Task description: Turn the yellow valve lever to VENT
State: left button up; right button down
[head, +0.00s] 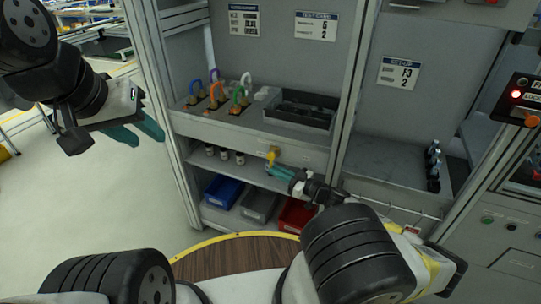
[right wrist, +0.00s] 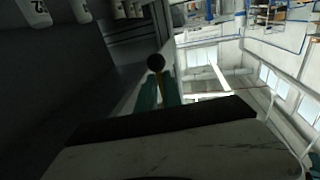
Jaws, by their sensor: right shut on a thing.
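The yellow valve lever (head: 273,154) is on the front face of the grey bench in the left bay. The fingers hide part of the lever. I cannot read a VENT mark. My left gripper (head: 143,132) is open and empty, in the air left of the rack, far from the valve.
Coloured hooked parts (head: 215,92) and a dark tray (head: 299,111) are on the bench above the valve. Blue (head: 224,190), grey (head: 259,204) and red (head: 297,214) bins stand below. A rack post (head: 352,90) rises right of the valve. Open floor lies left.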

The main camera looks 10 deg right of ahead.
jog(key=shift+f, duration=0.7)
jog(key=c, duration=1.5)
grip_release()
jog(key=shift+r, duration=0.1)
jog(key=v, duration=0.7)
jog(key=shift+s+d, duration=0.25)
jog(key=shift+s, duration=0.05)
jog(key=shift+r, duration=0.1)
